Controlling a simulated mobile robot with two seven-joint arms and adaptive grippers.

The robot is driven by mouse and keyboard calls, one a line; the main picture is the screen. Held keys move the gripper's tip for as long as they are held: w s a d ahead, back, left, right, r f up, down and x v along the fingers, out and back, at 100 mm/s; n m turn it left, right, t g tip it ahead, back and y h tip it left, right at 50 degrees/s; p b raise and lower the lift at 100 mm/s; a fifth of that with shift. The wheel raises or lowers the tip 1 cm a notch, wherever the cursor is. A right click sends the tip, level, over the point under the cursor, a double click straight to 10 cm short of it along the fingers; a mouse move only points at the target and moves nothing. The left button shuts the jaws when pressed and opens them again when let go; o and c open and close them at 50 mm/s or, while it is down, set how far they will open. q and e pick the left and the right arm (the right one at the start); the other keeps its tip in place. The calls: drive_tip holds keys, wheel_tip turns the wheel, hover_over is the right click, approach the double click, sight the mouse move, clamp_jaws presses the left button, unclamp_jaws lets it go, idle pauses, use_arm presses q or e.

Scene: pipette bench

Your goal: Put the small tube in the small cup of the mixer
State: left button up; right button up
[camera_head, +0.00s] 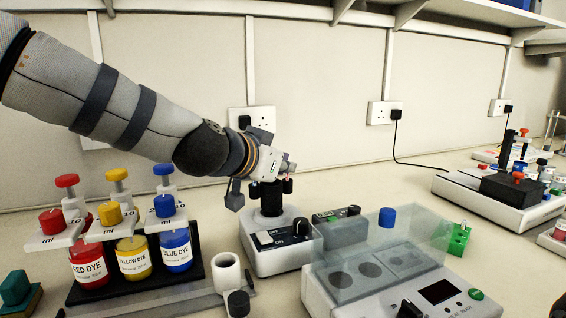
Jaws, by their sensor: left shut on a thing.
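My left gripper (280,182) reaches in from the left and is right at the top of the cup, in front of the wall. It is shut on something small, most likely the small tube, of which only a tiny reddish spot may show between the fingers. I cannot tell whether the tube's lower end is inside the cup. My right gripper is not in view.
Red, yellow and blue dye bottles (176,253) with droppers stand in a black rack at left. A white device (440,300) with a clear lid is close at right of the mixer. A green rack (459,241) stands behind it.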

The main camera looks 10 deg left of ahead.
use_arm(q)
drive_tip(key=shift+f, duration=0.45)
drive_tip(key=o, duration=0.7)
drive_tip(key=v, duration=0.7)
drive_tip(key=shift+s+a, duration=0.1)
drive_tip(key=shift+s, duration=0.15)
